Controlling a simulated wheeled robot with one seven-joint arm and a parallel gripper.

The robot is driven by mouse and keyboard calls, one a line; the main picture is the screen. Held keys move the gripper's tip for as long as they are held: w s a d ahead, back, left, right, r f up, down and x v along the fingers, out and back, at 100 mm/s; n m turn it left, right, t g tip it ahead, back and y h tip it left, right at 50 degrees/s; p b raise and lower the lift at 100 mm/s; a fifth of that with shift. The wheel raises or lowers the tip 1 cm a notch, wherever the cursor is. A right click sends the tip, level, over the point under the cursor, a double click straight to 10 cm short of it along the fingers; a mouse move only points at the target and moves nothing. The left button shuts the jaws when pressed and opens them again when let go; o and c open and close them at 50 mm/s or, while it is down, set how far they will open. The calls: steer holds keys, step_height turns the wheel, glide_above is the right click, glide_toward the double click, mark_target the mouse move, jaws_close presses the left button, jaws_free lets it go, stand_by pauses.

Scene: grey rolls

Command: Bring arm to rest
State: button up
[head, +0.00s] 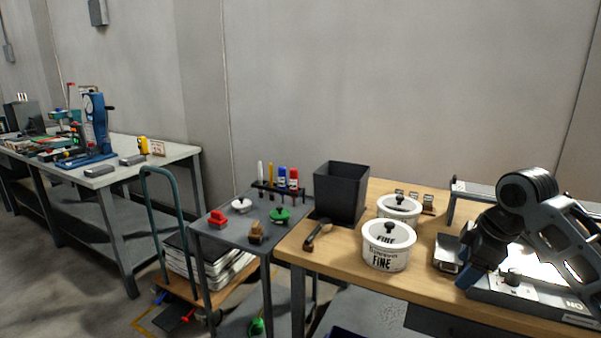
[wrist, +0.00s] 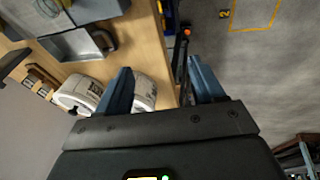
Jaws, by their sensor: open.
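My gripper (wrist: 161,82) is open, its two blue fingers spread apart with nothing between them. In the head view my gripper (head: 468,276) hangs at the right, over the front of the wooden bench (head: 334,277), with my arm folded above it. The wrist view looks past the fingers at the bench edge and the floor. Part of the gripper is hidden behind my arm in the head view.
Two white tubs marked FINE, the nearer one (head: 386,250) left of my gripper, stand on the bench. A metal scoop or tray (head: 447,252) lies close beside it. A black bin (head: 341,190) and grey cart (head: 240,232) stand further left. Open floor (wrist: 265,75) lies beyond the bench edge.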

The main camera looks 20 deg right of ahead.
steer(key=w+a+f+m+t+y, duration=0.1)
steer(key=w+a+t+y, duration=0.2)
steer(key=a, duration=0.7)
steer(key=w+a+f+m+t, duration=0.1)
steer(key=w+a+f+t, duration=0.3)
steer(key=a, duration=0.6)
steer(key=s+a+m+t, duration=0.1)
steer(key=s+a+m, duration=0.1)
steer(key=a, duration=0.4)
steer(key=s+a+m+t, duration=0.1)
steer(key=s+a+m, duration=0.2)
steer(key=a, duration=0.4)
steer(key=s+a+f+m+t+h, duration=0.1)
steer(key=s+a+f+m, duration=0.1)
steer(key=s, duration=0.8)
steer(key=s+a+f+m+h, duration=0.1)
steer(key=s+f+m+h, duration=0.1)
steer(key=s, duration=0.9)
steer(key=s+d+r+n, duration=0.1)
steer(key=s+d+r, duration=0.1)
steer(key=s, duration=0.6)
steer(key=s+d+r+n+t, duration=0.1)
steer(key=s+d+r+n, duration=0.1)
steer(key=s, duration=0.6)
step_height(320, 180, up, 3)
steer(key=shift+s+d+f, duration=0.1)
steer(key=shift+s+d, duration=0.1)
steer(key=shift+d, duration=0.4)
